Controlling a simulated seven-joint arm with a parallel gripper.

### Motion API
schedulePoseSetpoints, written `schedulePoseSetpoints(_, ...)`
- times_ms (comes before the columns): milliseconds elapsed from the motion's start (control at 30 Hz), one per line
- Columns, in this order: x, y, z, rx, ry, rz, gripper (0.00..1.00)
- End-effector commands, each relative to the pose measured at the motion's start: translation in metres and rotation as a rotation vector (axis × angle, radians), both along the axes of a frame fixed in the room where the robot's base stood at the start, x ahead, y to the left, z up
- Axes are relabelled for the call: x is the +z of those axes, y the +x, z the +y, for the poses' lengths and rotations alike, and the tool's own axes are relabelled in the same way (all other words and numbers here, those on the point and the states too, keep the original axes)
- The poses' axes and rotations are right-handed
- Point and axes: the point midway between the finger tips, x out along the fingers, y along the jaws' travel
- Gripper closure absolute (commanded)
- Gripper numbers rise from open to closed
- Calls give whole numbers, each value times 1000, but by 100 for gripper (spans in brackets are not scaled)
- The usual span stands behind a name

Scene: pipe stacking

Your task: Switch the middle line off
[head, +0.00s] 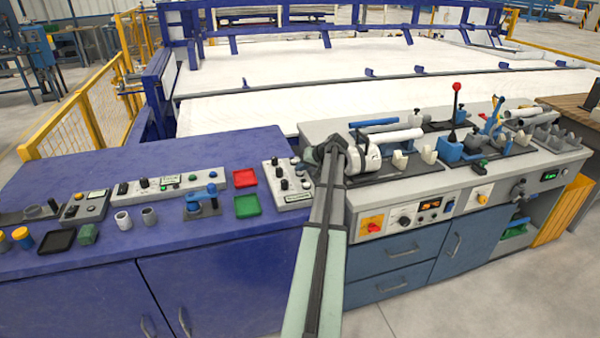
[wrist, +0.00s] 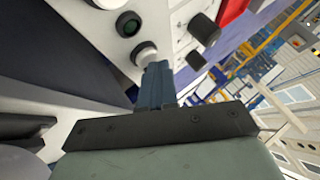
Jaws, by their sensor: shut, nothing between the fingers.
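A pale control box (head: 290,184) with several black knobs and small buttons stands at the right end of the blue bench. A longer pale panel (head: 205,181) with knobs and buttons lies further left. I cannot read which switch is for the middle line. My gripper (wrist: 158,72) is shut and empty, its fingertips close to a pale round button (wrist: 145,54); I cannot tell if they touch. A dark green button (wrist: 128,24) and a black knob (wrist: 203,28) show nearby in the wrist view. In the head view my arm hides the fingertips.
A red tray (head: 245,177) and green tray (head: 246,206) lie left of the control box. A blue clamp (head: 201,200) stands nearby. To the right, a grey bench (head: 405,180) carries pipes, holders and a red-topped lever (head: 456,105).

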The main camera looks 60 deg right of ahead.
Motion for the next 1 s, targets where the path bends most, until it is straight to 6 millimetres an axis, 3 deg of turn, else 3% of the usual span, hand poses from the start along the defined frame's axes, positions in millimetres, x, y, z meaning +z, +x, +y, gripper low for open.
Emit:
schedulePoseSetpoints(467, 7, 0, 0, -1, -1, -1, 100)
schedulePoseSetpoints(1000, 48, 0, -1, -1, -1, -1, 100)
